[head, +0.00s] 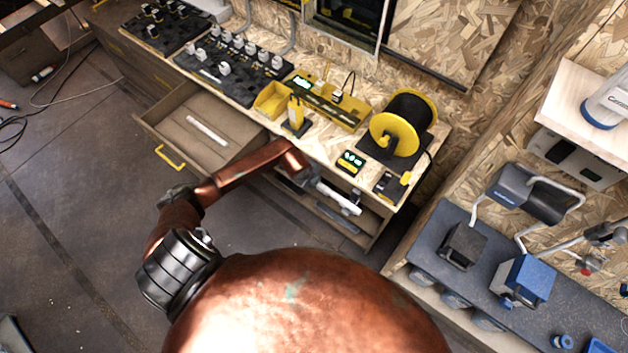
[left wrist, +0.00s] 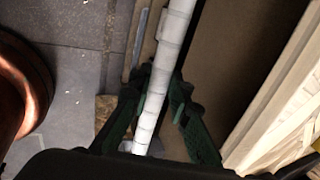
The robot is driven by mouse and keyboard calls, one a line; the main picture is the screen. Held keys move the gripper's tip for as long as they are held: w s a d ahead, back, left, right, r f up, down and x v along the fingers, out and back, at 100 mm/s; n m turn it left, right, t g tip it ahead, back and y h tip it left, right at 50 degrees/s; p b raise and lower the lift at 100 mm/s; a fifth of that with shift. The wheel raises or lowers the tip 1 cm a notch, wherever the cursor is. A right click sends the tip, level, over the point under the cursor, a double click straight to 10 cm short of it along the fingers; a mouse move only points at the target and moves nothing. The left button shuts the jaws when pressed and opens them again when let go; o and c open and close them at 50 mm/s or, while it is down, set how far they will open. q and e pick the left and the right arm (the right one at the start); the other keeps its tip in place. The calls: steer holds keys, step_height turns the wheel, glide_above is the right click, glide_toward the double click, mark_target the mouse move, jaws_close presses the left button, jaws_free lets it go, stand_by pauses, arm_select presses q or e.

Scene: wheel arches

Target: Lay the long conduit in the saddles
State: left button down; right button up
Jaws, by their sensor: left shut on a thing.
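The long white conduit (left wrist: 165,60) runs lengthwise through the left wrist view, between the green fingers of my left gripper (left wrist: 158,92). My left gripper is shut on it. In the head view my left gripper (head: 309,179) is at the front edge of the workbench, partly hidden by my arm. The conduit's white end (head: 340,198) sticks out to the lower right of it, in front of the open shelf space. A short white piece (head: 207,132) lies in the open drawer. I cannot clearly make out which parts are the saddles. My right gripper is not in view.
The open drawer (head: 160,122) juts out from the workbench left of my forearm. On the bench stand a yellow cable reel (head: 385,132), a yellow bin (head: 272,100) and dark boards with several small fittings (head: 237,62). The floor at left is mostly clear.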

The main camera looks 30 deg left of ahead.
arm_select(q)
steer(key=shift+f, duration=0.35)
steer(key=shift+f, duration=0.3)
steer(key=shift+f, duration=0.15)
stand_by(0.7)
steer(key=c, duration=1.7)
jaws_free()
steer(key=shift+o, duration=0.5)
steer(key=o, duration=0.4)
steer(key=shift+c, duration=0.2)
